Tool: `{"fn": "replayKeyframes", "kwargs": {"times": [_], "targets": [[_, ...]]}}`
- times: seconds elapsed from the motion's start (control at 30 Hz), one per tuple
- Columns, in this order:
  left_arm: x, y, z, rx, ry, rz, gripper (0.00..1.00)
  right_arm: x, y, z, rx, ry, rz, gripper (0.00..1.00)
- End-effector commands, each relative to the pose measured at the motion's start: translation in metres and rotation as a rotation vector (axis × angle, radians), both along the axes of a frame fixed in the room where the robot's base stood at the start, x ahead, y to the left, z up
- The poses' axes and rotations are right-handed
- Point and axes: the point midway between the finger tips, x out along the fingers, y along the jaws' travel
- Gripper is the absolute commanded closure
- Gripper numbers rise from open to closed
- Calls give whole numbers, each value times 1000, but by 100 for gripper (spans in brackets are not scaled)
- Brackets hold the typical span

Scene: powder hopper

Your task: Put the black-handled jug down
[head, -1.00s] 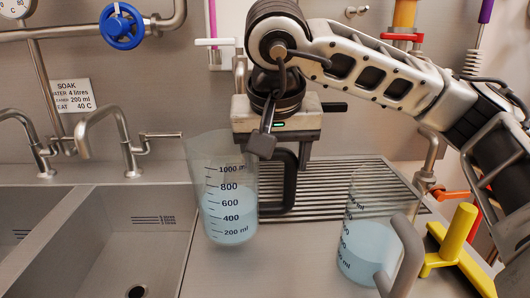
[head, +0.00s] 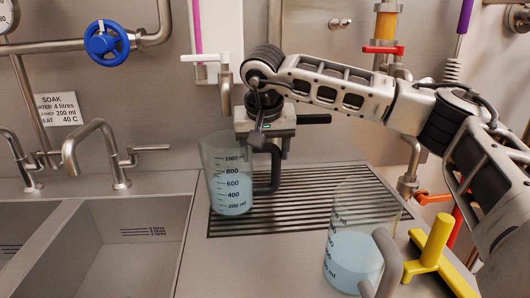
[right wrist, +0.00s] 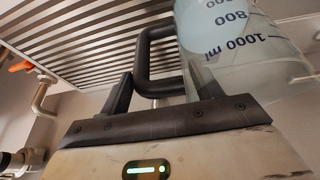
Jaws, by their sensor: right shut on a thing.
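The black-handled jug (head: 228,172) is a clear measuring jug with pale blue liquid up to about the 600 mark. It is upright over the left end of the slatted drain grate (head: 300,205); I cannot tell whether its base touches. My right gripper (head: 268,146) is shut on its black handle. In the right wrist view, the fingers (right wrist: 158,98) are at the black handle (right wrist: 146,60), with the jug (right wrist: 235,60) beside it. A second jug (head: 352,255) with a grey handle and pale blue liquid stands at the front right. My left gripper is not in view.
A steel sink (head: 125,240) lies to the left, with two taps (head: 95,155) behind it. A yellow T-shaped handle (head: 434,250) is at the right. The grate's middle is clear.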

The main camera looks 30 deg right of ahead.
Motion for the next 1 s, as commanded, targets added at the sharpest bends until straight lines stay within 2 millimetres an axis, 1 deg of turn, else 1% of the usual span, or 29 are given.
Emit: {"fn": "replayKeyframes", "kwargs": {"times": [0.1,0.33,0.43,0.47,0.5,0.53,0.83,0.93,1.0], "targets": [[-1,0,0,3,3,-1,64,0,0,-7,2,-6,-1,89],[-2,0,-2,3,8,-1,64,0,0,-8,2,-6,-1,89],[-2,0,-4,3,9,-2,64,0,1,-11,3,-5,-1,89],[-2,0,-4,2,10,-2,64,0,0,-13,1,-1,-1,33],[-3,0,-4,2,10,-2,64,0,0,-12,1,-1,-1,22],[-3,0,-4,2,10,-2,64,0,0,-12,1,-1,-1,14],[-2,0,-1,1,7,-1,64,0,0,-10,1,-2,-1,14],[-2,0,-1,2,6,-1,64,-1,2,-4,2,-4,-1,14],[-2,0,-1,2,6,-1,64,-4,4,5,3,-5,0,14]]}}
